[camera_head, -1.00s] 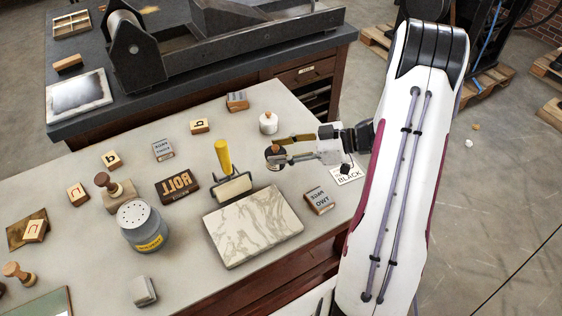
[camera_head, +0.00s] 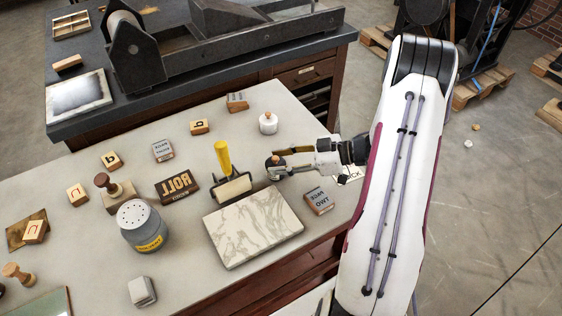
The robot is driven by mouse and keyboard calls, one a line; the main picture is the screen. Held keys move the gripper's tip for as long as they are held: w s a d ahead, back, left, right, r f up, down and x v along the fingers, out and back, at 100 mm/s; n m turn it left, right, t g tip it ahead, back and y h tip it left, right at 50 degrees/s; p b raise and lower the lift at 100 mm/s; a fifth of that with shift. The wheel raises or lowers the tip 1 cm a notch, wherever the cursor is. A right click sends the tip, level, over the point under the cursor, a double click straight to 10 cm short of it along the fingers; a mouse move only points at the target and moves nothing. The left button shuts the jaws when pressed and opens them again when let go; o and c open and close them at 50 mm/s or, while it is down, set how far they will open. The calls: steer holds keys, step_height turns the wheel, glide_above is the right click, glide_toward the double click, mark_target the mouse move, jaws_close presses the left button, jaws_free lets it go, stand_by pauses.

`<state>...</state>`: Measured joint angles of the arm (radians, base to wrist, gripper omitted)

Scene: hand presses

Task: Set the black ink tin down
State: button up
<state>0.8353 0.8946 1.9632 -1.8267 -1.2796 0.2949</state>
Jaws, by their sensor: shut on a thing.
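The black ink tin (camera_head: 275,173), small and dark with a wooden knob on top, is between the fingers of my gripper (camera_head: 281,167). My gripper is shut on it and reaches in from the right. The tin is upright, low over the pale table (camera_head: 310,117), just right of the yellow-handled roller (camera_head: 223,157). I cannot tell whether its base touches the table. The white BLACK card (camera_head: 353,173) lies to the right, mostly hidden by my gripper and arm.
A white knobbed tin (camera_head: 268,124) stands behind my gripper. A marble slab (camera_head: 252,226) lies in front, and a type block (camera_head: 319,201) lies at front right. Wooden stamps and a grey shaker can (camera_head: 143,228) stand to the left.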

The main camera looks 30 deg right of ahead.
steer(key=shift+f, duration=0.25)
steer(key=shift+f, duration=0.15)
steer(key=o, duration=1.3)
steer(key=shift+s+d+r, duration=0.35)
steer(key=shift+d, duration=0.15)
steer(key=v, duration=1)
steer(key=shift+s+d, duration=0.25)
steer(key=shift+d, duration=0.05)
steer(key=shift+w+r, duration=0.1)
